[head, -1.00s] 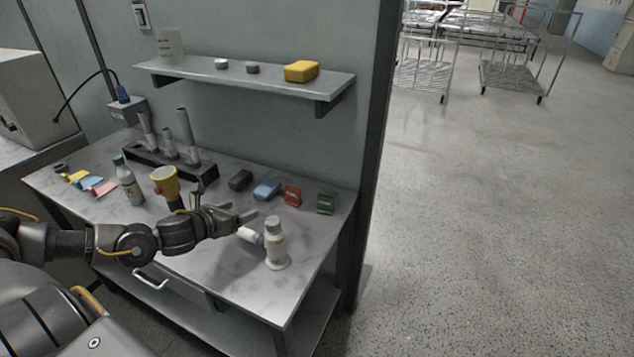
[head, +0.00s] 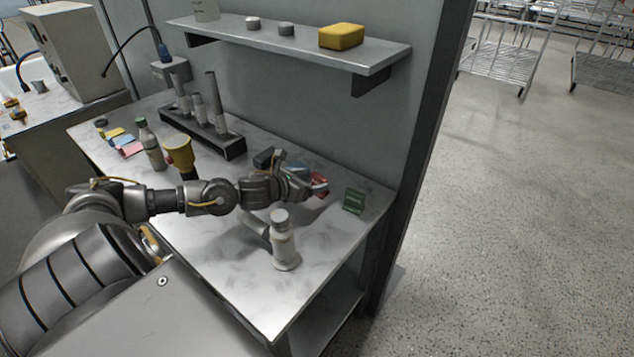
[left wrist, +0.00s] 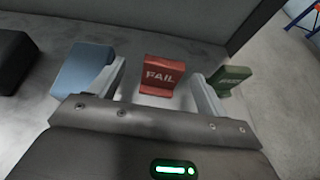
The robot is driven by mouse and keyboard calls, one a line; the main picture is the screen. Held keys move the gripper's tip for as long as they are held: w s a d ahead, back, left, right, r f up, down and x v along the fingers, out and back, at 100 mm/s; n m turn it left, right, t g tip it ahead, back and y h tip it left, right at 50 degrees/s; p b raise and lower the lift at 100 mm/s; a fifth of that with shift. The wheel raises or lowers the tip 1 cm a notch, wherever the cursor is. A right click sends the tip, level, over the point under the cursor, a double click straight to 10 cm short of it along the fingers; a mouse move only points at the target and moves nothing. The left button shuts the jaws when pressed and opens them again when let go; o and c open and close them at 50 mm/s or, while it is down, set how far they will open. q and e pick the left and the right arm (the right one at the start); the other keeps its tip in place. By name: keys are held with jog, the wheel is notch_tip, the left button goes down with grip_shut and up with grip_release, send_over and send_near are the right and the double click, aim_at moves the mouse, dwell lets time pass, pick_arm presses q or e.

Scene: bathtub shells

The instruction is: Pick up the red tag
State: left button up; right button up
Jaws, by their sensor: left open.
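The red tag (left wrist: 162,76), marked FAIL, stands on the table between the two open fingers of my left gripper (left wrist: 160,92) in the left wrist view. It is a little beyond the fingers, and I cannot tell whether they overlap it. In the head view the red tag (head: 319,184) is partly hidden by my left gripper (head: 312,184). The blue tag (left wrist: 82,70) is beside the left finger in the wrist view, and the green tag (left wrist: 230,79) is beside the right finger. The green tag (head: 354,200) shows clear in the head view. My right gripper is out of view.
A black block (left wrist: 14,60) lies left of the blue tag. A rack (head: 201,131) and a shelf (head: 290,42) are behind.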

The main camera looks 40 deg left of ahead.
aim_at(321, 176)
pick_arm(q)
jog(key=shift+w+f, duration=0.1)
jog(key=shift+w, duration=0.35)
jog(key=shift+a+f, duration=0.1)
jog(key=shift+w, duration=0.15)
jog(key=x, duration=0.1)
jog(key=p+x, duration=0.1)
jog(key=x, duration=0.1)
jog(key=p+x, duration=0.1)
jog(key=shift+w+d+r, duration=0.25)
jog(key=shift+d, duration=0.15)
jog(key=shift+w+f, duration=0.15)
jog(key=shift+w, duration=0.05)
jog(key=c, duration=0.8)
jog(key=shift+c, duration=1.3)
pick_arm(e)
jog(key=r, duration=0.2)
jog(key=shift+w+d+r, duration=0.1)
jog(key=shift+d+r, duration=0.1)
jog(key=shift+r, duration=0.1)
